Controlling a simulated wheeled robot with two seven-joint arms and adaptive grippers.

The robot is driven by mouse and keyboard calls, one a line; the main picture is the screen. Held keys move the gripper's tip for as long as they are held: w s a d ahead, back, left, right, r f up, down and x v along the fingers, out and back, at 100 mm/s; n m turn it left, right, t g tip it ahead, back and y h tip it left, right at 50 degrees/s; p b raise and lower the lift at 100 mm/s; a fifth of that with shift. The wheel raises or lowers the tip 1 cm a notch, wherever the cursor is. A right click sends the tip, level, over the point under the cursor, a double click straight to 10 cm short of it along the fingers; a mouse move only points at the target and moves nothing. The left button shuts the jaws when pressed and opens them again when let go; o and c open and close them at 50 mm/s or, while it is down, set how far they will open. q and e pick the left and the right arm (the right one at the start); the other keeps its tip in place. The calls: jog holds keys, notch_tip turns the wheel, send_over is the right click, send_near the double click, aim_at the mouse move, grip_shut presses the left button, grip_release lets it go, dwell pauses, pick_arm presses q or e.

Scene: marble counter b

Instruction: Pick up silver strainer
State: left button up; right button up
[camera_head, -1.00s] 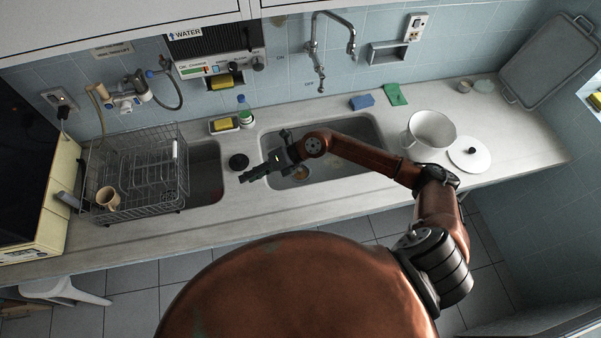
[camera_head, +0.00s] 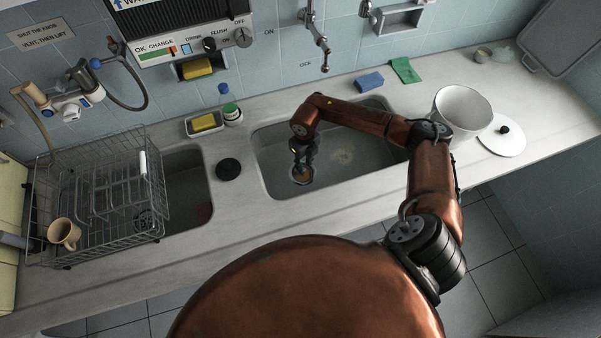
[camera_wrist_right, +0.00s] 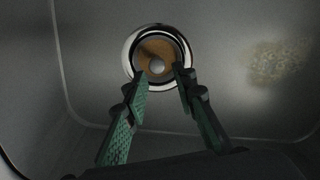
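The silver strainer (camera_head: 301,175) sits at the drain in the floor of the right sink basin (camera_head: 362,166). In the right wrist view the strainer (camera_wrist_right: 131,48) is a shiny ring with a brownish inside and a pale round knob at its middle. My right gripper (camera_head: 301,167) points down into the basin over the strainer and partly hides it. In the right wrist view my right gripper (camera_wrist_right: 160,76) is open, its green-padded fingers apart over the near part of the ring, with nothing between them. I cannot tell the height left between fingertips and strainer. My left gripper is not in view.
The basin walls surround my right gripper. A brownish stain (camera_wrist_right: 278,63) marks the basin floor. A black round stopper (camera_head: 228,169) and a sponge dish (camera_head: 205,124) lie left of the basin. A white pot (camera_head: 462,112) and lid (camera_head: 503,138) stand right. A dish rack (camera_head: 100,190) is far left.

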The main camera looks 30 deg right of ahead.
aim_at(303, 173)
jog(key=f, duration=0.2)
jog(key=f+b, duration=0.1)
jog(key=f, duration=0.2)
jog(key=shift+w+a+f, duration=0.15)
jog(key=shift+w+f, duration=0.05)
jog(key=shift+f, duration=0.15)
jog(key=shift+c, duration=0.5)
grip_shut()
